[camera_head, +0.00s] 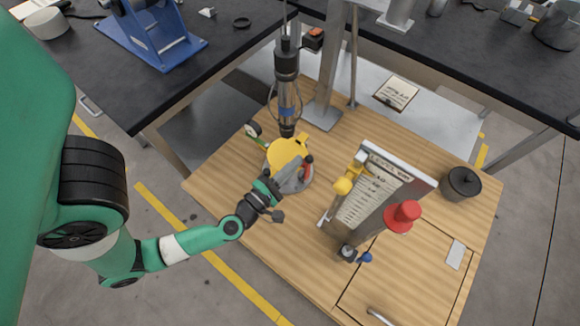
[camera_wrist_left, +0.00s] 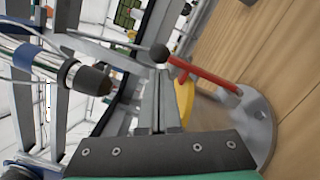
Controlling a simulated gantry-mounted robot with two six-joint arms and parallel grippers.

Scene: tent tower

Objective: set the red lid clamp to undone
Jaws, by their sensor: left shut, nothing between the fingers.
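The red lid clamp appears to be the red lever (camera_head: 308,168) at the right side of a yellow lid (camera_head: 287,152) on a grey round base (camera_head: 296,184). In the left wrist view the red lever (camera_wrist_left: 205,75) slants up from the grey base (camera_wrist_left: 258,125) to a black knob. Part of the yellow lid (camera_wrist_left: 184,98) shows behind my fingers there. My left gripper (camera_head: 273,184) is at the near left side of the base. In the wrist view its fingers (camera_wrist_left: 160,82) are together and empty, with the tips close to the black knob; I cannot tell if they touch.
A hanging tool (camera_head: 288,85) stands above the lid. A tilted panel (camera_head: 370,195) with a yellow knob and a red knob (camera_head: 403,215) is to the right. A black pot (camera_head: 461,183) stands at the table's right. The wooden table's (camera_head: 290,240) near left part is clear.

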